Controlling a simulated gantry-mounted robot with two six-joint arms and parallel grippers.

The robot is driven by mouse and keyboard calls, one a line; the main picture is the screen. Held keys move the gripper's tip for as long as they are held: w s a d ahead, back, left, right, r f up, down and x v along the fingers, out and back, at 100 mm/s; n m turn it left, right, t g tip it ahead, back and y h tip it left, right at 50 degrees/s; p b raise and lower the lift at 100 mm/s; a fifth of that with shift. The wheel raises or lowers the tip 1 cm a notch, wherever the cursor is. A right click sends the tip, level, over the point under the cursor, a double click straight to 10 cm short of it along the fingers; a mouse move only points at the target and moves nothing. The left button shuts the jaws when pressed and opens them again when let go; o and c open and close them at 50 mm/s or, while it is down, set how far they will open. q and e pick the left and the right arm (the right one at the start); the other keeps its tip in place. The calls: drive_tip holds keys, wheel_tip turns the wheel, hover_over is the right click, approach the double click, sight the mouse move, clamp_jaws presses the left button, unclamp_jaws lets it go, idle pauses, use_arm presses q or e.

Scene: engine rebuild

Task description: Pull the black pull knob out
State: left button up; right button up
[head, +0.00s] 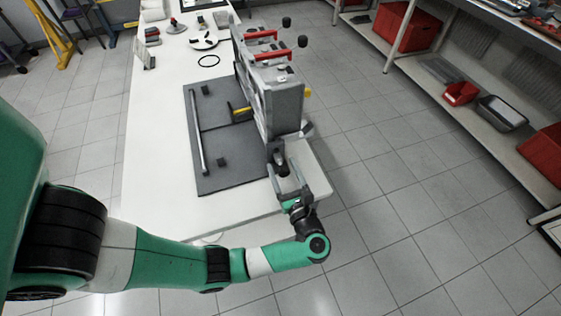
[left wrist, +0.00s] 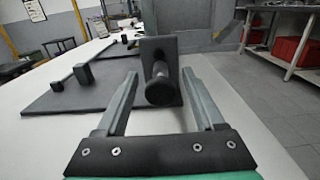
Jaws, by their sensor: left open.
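The black pull knob (left wrist: 160,92) is a round dark cap on a short stem in the left wrist view. The stem comes out of a dark upright plate (left wrist: 146,47). In the head view the knob (head: 284,171) is small and dark at the near end of the grey engine fixture (head: 284,105). My left gripper (head: 282,166) is open, with one finger on each side of the knob. In the left wrist view the gripper (left wrist: 160,74) shows gaps between both fingers and the knob. My right gripper is not in view.
A dark mat (head: 222,180) with a long rod (head: 196,132) lies on the white table (head: 150,190) left of the fixture. Shelves with red bins (head: 408,27) stand right, across open floor.

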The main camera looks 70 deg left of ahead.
use_arm(q)
drive_tip(key=shift+a, duration=1.25)
clamp_jaws()
idle(0.4)
